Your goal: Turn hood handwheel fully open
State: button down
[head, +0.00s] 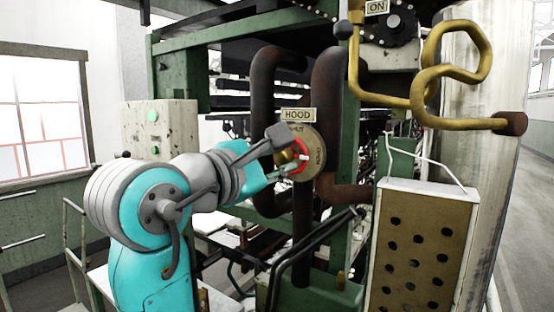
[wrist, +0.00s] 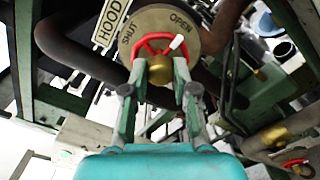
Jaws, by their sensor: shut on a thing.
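The hood handwheel (wrist: 146,39) is a small red wheel with a brass hub (wrist: 160,70) and a white marker (wrist: 177,42). It sits in front of a round tan plate (wrist: 205,36) lettered SHUT and OPEN. In the wrist view the white marker is at the wheel's upper right, below the word OPEN. The red wheel also shows in the head view (head: 305,151), partly hidden by my gripper (head: 283,160). My gripper (wrist: 159,72) is shut on the handwheel, with one finger on each side of the hub. The exact contact is hard to see.
A HOOD sign (head: 298,115) is above the plate. Thick dark pipes (head: 328,90) run behind it. A yellow bent pipe (head: 430,88) and a perforated panel (head: 418,250) stand to the right. A grey control box (head: 160,130) with green buttons is at left.

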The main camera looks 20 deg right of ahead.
jog(key=c, duration=1)
grip_release()
jog(key=shift+c, duration=0.2)
jog(key=shift+a, duration=0.1)
jog(key=v, duration=0.6)
jog(key=shift+s+a, duration=0.3)
jog(key=shift+f, duration=0.1)
